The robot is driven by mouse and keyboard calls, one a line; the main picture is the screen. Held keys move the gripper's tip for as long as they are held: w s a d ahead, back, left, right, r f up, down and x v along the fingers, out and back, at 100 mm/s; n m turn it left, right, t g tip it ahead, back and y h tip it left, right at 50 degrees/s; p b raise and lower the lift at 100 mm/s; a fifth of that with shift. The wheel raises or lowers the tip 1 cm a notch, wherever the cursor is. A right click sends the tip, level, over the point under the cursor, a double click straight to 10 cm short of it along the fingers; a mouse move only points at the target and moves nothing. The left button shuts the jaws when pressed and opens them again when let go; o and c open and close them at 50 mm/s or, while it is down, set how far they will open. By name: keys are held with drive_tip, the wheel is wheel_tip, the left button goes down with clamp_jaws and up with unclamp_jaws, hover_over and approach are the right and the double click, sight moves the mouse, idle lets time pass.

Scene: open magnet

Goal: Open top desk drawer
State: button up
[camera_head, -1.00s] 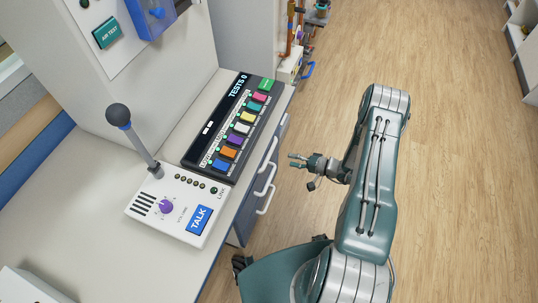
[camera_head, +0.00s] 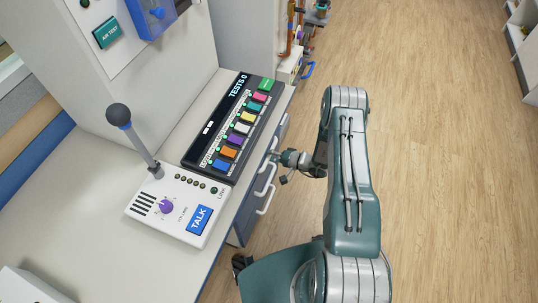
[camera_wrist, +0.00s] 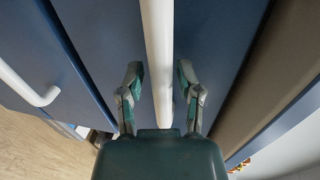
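The top desk drawer has a blue front (camera_wrist: 215,50) and a long white bar handle (camera_wrist: 158,45), seen close up in the wrist view. My gripper (camera_wrist: 159,74) is open, with one finger on each side of this handle. Small gaps show between the fingers and the bar. In the head view my gripper (camera_head: 277,157) is at the drawer handles (camera_head: 265,180) on the desk's right side, below the desktop edge. The drawer looks shut. The gripper partly covers the handle there, so contact cannot be told.
Another white handle (camera_wrist: 32,86) is on a neighbouring blue front. On the desktop are a button panel (camera_head: 234,130) and a white talk box (camera_head: 180,207) with a microphone (camera_head: 119,115). The wooden floor (camera_head: 440,140) right of my arm is clear.

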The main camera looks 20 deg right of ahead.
clamp_jaws()
drive_tip(key=f+v, duration=0.3)
drive_tip(key=v, duration=1.4)
drive_tip(key=s+f+v, duration=0.1)
drive_tip(key=f+v, duration=0.3)
drive_tip(key=v, duration=1.4)
drive_tip(key=shift+s+d, duration=0.25)
drive_tip(key=shift+d, duration=0.35)
drive_tip(key=o, duration=0.6)
unclamp_jaws()
drive_tip(key=shift+w+d, duration=0.1)
drive_tip(key=shift+r, duration=0.1)
